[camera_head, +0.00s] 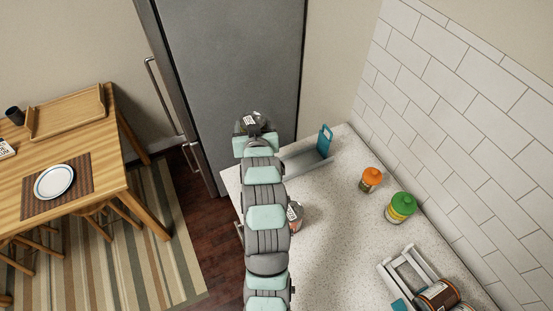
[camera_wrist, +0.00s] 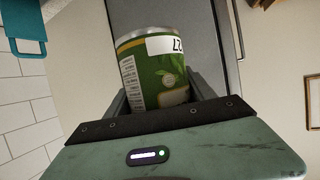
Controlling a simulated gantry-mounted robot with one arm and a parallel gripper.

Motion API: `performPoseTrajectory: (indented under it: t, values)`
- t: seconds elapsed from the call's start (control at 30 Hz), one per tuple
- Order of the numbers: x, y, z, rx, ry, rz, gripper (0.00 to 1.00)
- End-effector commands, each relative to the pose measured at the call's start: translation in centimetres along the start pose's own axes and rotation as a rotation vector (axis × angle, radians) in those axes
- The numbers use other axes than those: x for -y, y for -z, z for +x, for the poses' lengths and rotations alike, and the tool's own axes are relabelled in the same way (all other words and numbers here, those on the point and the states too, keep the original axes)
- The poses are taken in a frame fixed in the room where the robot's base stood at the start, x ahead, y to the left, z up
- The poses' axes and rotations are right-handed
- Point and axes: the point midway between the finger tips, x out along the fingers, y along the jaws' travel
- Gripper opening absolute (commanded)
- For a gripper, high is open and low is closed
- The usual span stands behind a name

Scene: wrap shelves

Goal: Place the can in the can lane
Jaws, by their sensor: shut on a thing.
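A green can (camera_wrist: 158,65) with a silver rim and a white label is between the fingers of my gripper (camera_wrist: 162,92), which is shut on it. In the head view my gripper (camera_head: 252,122) is at the far end of my arm, in front of the fridge and beyond the counter's far end. The can is hard to make out there. A grey rack (camera_head: 392,268) at the lower right of the counter holds lying cans (camera_head: 438,295). A grey tray-like piece with a teal end (camera_head: 325,141) is at the far end. I cannot tell which is the can lane.
An orange-capped jar (camera_head: 371,180) and a green-capped jar (camera_head: 401,208) stand on the counter (camera_head: 335,240). Another can (camera_head: 295,216) stands close beside my arm. The fridge (camera_head: 235,60) is behind. A wooden table (camera_head: 100,140) is at left. Mid-counter is clear.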

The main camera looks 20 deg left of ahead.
Motion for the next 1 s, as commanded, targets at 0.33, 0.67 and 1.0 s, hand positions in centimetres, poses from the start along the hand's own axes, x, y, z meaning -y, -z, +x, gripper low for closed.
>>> performPoseTrajectory:
  t: [0.33,0.67,1.0]
  values:
    - [0.0,-7.7,3.1,0.009,0.0,0.0,0.04]
    - [0.1,-13.9,5.8,0.003,0.002,0.0,0.04]
    - [0.2,-16.7,6.9,0.005,0.003,-0.001,0.04]
